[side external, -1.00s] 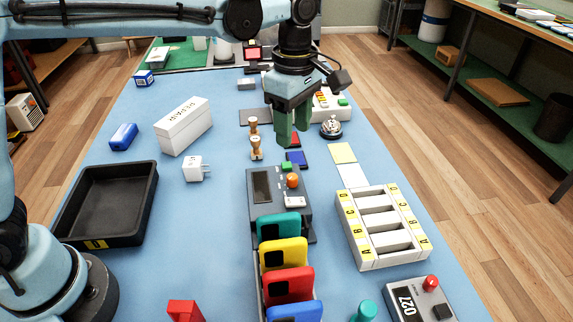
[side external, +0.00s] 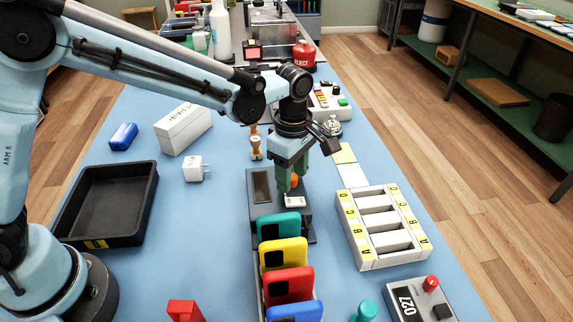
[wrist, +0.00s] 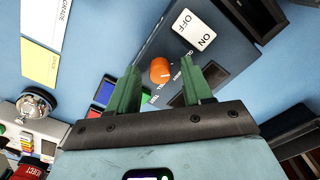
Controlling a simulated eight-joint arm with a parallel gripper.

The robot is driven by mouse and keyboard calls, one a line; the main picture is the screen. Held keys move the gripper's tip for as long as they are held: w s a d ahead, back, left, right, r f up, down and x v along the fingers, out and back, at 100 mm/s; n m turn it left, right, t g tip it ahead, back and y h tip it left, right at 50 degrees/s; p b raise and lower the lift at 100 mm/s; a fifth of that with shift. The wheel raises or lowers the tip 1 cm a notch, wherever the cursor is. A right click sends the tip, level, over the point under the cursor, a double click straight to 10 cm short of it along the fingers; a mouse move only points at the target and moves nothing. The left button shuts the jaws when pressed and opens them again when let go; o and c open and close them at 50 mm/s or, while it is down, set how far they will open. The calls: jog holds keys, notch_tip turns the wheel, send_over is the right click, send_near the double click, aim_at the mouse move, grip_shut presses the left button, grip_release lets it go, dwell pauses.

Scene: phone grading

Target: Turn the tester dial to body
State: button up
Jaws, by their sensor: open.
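The tester (side external: 262,187) is a dark grey box with a small display, in the middle of the blue table. Its orange dial (wrist: 160,70) shows in the wrist view between my fingers; in the side view the dial (side external: 296,181) is partly hidden by a finger. My gripper (wrist: 172,72) is open, with one green finger on each side of the dial and gaps visible. In the side view my gripper (side external: 289,184) points down over the tester. Whether the fingertips are level with the dial is unclear.
A white OFF/ON switch (wrist: 193,33) is beside the dial on the tester. Several coloured phones, such as the teal one (side external: 279,226), stand in a rack in front. A white lettered tray (side external: 352,236) is on the right, a black bin (side external: 150,205) on the left.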

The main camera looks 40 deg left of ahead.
grip_shut()
jog(key=shift+m, duration=0.3)
jog(key=m, duration=0.4)
jog(key=shift+m, duration=2)
grip_release()
